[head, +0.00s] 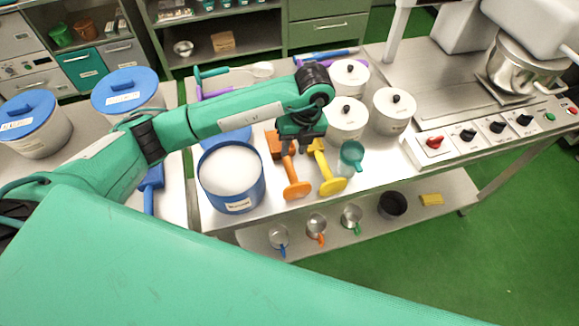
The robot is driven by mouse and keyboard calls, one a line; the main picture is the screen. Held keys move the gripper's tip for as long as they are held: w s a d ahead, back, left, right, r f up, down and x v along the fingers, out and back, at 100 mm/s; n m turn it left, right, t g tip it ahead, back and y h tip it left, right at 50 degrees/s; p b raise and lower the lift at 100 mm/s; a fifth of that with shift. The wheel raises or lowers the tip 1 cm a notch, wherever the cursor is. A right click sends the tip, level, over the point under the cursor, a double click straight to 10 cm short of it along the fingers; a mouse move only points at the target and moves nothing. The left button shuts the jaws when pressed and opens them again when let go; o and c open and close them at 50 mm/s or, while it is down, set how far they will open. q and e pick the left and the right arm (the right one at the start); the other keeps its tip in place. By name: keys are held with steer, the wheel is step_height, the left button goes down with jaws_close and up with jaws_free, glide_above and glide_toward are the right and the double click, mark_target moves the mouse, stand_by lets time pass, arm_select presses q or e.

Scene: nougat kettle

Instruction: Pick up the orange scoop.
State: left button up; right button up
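The orange scoop (294,180) lies on the metal table, its handle end toward the front edge. An orange part (273,143) shows farther back beside my gripper, and the stretch between is partly hidden. My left gripper (301,147) points down over the back part of the scoop. Its fingers look apart, and I see nothing held between them. I cannot tell whether they touch the scoop. My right gripper is not in view.
A yellow scoop (329,178) and a green cup (351,157) are close on the right. A blue tub of white powder (231,177) stands close on the left. Lidded pots (391,110) stand behind to the right. Small handled cups (316,225) are on the lower shelf.

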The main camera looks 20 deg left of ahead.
mark_target(290, 164)
arm_select(q)
steer(key=f, duration=0.3)
steer(key=shift+s+a+f+p, duration=0.2)
steer(key=shift+a+p, duration=0.1)
steer(key=shift+p, duration=0.05)
steer(key=shift+f+p, duration=0.3)
steer(key=shift+f, duration=0.15)
steer(key=f, duration=0.1)
steer(key=f+p, duration=0.1)
steer(key=f, duration=0.1)
steer(key=f+p, duration=0.1)
steer(key=shift+s+a+f, duration=0.15)
steer(key=shift+s+a, duration=0.05)
steer(key=shift+a, duration=0.1)
steer(key=shift+f, duration=0.2)
jaws_close()
steer(key=shift+r, duration=0.1)
